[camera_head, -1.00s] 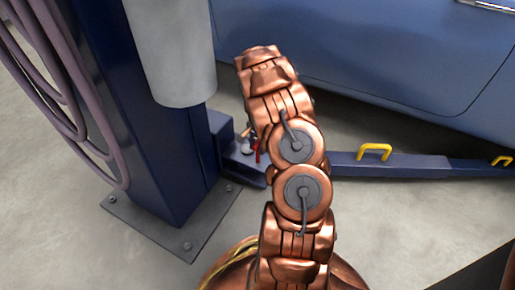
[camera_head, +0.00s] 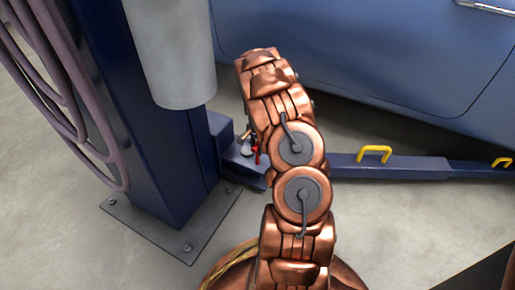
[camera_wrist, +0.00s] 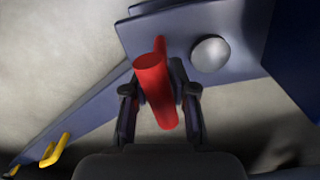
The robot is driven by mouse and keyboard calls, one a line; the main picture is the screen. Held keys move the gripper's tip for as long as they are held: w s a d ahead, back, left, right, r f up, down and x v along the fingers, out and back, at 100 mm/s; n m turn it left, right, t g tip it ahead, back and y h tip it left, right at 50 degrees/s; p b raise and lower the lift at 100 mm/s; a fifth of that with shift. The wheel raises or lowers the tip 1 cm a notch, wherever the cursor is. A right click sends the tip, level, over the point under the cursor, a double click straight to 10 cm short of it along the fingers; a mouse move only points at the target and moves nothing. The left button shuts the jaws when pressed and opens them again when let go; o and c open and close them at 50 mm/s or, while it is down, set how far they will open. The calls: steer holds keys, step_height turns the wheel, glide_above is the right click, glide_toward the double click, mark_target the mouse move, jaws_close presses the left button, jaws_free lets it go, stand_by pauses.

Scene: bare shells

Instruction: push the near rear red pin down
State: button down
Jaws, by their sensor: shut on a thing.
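The red pin (camera_wrist: 154,85) stands up from the blue lift arm (camera_wrist: 190,20) in the wrist view, close to a round grey bolt head (camera_wrist: 210,54). My gripper (camera_wrist: 160,92) is shut on the pin, one dark finger on each side of it. In the head view a small part of the red pin (camera_head: 257,153) shows just left of my copper arm, at the foot of the blue post. My gripper is mostly hidden behind my arm there. The pin's lower end is hard to see.
The blue post (camera_head: 170,170) with its bolted base plate (camera_head: 190,235) stands at the left, hoses (camera_head: 50,85) hanging beside it. A yellow handle (camera_head: 374,150) sits on the lift arm at the right. A blue car (camera_head: 370,50) is above. The grey floor is clear.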

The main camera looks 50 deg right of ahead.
steer(key=shift+f+p, duration=0.6)
steer(key=shift+f, duration=1.3)
steer(key=c, duration=1.1)
jaws_free()
step_height(320, 180, up, 12)
steer(key=shift+f, duration=0.15)
